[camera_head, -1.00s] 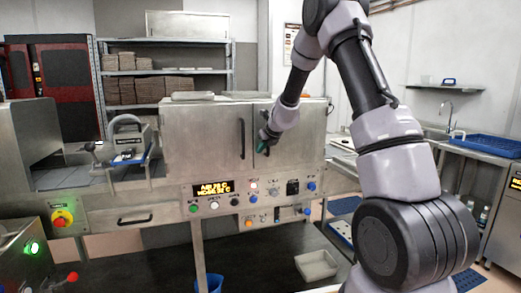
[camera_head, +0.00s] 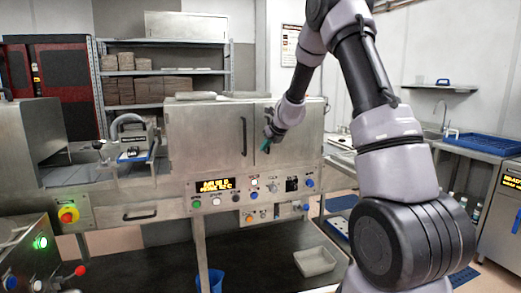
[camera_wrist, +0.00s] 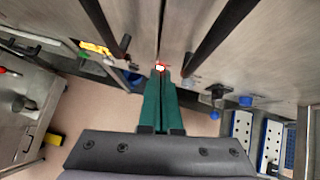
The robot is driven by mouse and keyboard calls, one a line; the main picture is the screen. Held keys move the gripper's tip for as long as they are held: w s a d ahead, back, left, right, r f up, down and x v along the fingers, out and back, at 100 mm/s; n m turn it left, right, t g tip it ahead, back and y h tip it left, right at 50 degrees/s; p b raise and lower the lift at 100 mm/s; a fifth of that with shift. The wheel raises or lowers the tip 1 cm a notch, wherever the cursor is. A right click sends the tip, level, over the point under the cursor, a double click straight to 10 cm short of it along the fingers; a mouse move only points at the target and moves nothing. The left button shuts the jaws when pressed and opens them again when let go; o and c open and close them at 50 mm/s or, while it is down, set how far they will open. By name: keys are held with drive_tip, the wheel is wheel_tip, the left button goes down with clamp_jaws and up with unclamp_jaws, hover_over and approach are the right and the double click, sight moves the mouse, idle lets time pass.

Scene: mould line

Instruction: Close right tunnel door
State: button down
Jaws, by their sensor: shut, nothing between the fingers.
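The right tunnel door (camera_head: 302,125) is a brushed steel panel at the right of the steel cabinet. It looks flush with the left door (camera_head: 205,135), with a thin seam between them. The right door's dark bar handle (camera_wrist: 220,35) shows in the wrist view, and the left door's handle (camera_head: 242,137) stands across the seam. My gripper (camera_head: 266,146), with green fingers, is in front of the right door near the seam. In the wrist view its fingers (camera_wrist: 161,85) are together and empty, between the two handles. Contact with the door cannot be told.
A control panel (camera_head: 216,186) with lit display, buttons and knobs lies below the doors. A grey tray (camera_head: 314,261) and a blue bin (camera_head: 212,280) are lower down. A sink counter (camera_head: 465,145) stands at the right. A carriage with blue parts (camera_head: 132,150) stands left of the cabinet.

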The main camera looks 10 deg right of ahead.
drive_tip(key=s+a+r+n+y, duration=0.1)
drive_tip(key=s+r+n, duration=0.6)
drive_tip(key=s+r, duration=0.3)
drive_tip(key=s+a+r+n+y, duration=0.1)
drive_tip(key=s+r+n, duration=0.6)
drive_tip(key=s, duration=0.6)
drive_tip(key=s+d+r+n+g+h, duration=0.1)
drive_tip(key=s+d+n+h, duration=0.2)
drive_tip(key=s+n, duration=1.1)
drive_tip(key=s, duration=0.7)
drive_tip(key=shift+g, duration=0.3)
